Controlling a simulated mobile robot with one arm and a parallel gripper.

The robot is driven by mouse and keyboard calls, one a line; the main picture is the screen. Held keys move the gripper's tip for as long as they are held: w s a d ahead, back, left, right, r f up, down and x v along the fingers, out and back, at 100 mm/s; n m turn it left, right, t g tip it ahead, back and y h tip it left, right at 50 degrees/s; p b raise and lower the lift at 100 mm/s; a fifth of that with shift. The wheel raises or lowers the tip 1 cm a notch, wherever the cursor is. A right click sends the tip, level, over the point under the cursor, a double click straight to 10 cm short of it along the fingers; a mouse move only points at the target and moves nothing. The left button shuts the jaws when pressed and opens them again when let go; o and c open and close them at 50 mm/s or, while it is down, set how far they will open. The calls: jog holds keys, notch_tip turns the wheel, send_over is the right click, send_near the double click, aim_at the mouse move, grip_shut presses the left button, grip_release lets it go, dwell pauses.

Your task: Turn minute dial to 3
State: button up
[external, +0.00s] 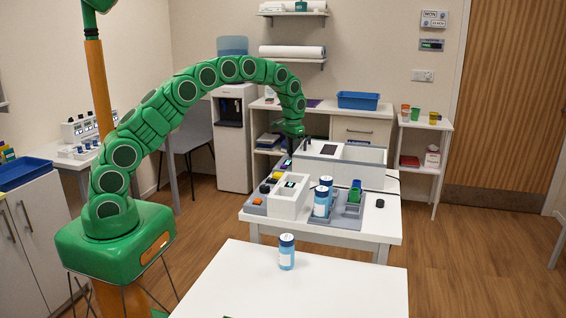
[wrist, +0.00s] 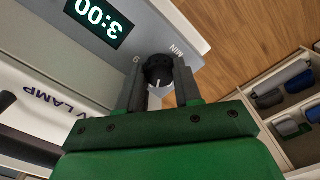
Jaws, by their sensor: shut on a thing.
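In the wrist view, the black round minute dial (wrist: 157,66) sits on a light grey panel beside the printed letters MIN. A white pointer mark shows on its face. My gripper (wrist: 159,82) is shut on the dial, one dark finger on each side. In the external view, my gripper (external: 285,148) reaches down at the back left of the white table. The dial itself cannot be made out there. A dark display (wrist: 99,20) on the panel shows green-white digits, seen upside down, that look like 3:00.
A white surface marked LAMP (wrist: 45,98) lies beside the panel. On the table, a white open box (external: 340,163) stands right of my gripper; a small white box (external: 290,203) and blue-capped bottles (external: 321,202) stand nearer. Another bottle (external: 287,253) stands on the front table.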

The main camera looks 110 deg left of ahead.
jog(key=shift+m, duration=0.6)
jog(key=o, duration=0.8)
jog(key=shift+c, duration=0.2)
jog(key=shift+r, duration=0.1)
notch_tip(320, 180, up, 8)
jog(key=shift+f, duration=0.15)
